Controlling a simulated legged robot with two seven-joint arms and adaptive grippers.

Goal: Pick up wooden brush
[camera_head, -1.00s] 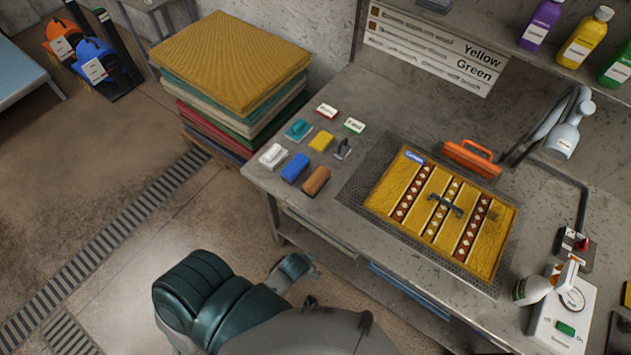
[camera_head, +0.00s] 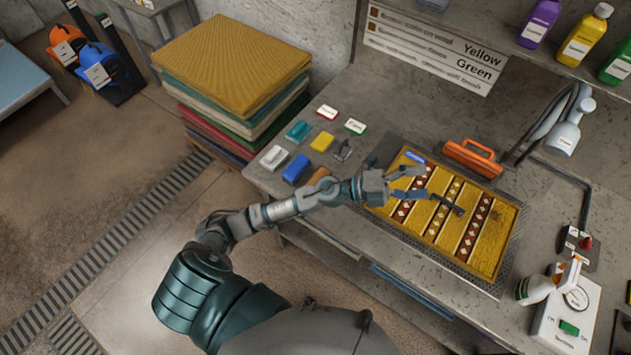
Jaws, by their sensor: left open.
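The wooden brush (camera_head: 319,174) lies near the left front of the workbench, below a blue block (camera_head: 296,168). My left arm now covers most of it, so only its upper part shows. My left gripper (camera_head: 424,184) is open and empty, above the left part of the yellow patterned rug (camera_head: 481,259), to the right of the brush. A dark T-shaped tool (camera_head: 447,205) lies on the rug just right of the fingertips. I cannot tell whether the fingers touch anything. My right gripper is out of view.
White (camera_head: 274,157), teal (camera_head: 298,131) and yellow (camera_head: 322,141) items lie around the brush. An orange handled tool (camera_head: 472,158) sits behind the rug. Folded rugs (camera_head: 233,66) are stacked at the left.

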